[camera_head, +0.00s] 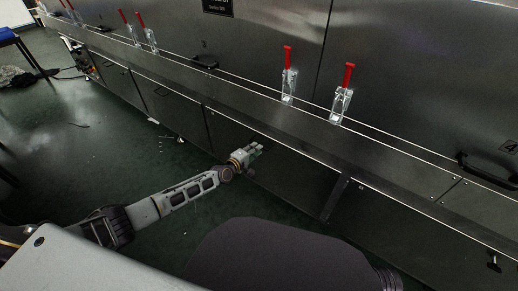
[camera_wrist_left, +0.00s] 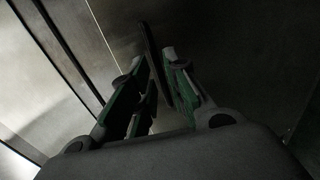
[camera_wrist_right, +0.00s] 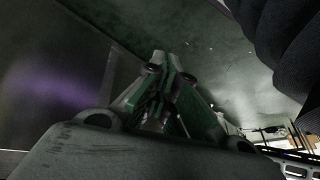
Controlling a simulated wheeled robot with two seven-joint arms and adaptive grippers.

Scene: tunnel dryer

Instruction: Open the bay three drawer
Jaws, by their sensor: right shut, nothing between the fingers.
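The lower row of steel drawer fronts (camera_head: 290,172) runs along the dryer in the head view and looks shut. My left gripper (camera_head: 256,149) is at the front of one of them, near its top edge. In the left wrist view, a dark curved strip (camera_wrist_left: 153,50), which looks like a handle, passes between the fingers of my left gripper (camera_wrist_left: 157,62). I cannot tell whether the fingers press on it. No bay three label is readable. My right gripper (camera_wrist_right: 165,62) is shut and empty over the green floor, and is outside the head view.
Red-handled toggle clamps (camera_head: 287,75) stand along the ledge above the drawers. A black handle (camera_head: 488,170) and a number plate are on the upper panel at right. A blue stool (camera_head: 10,40) stands at far left.

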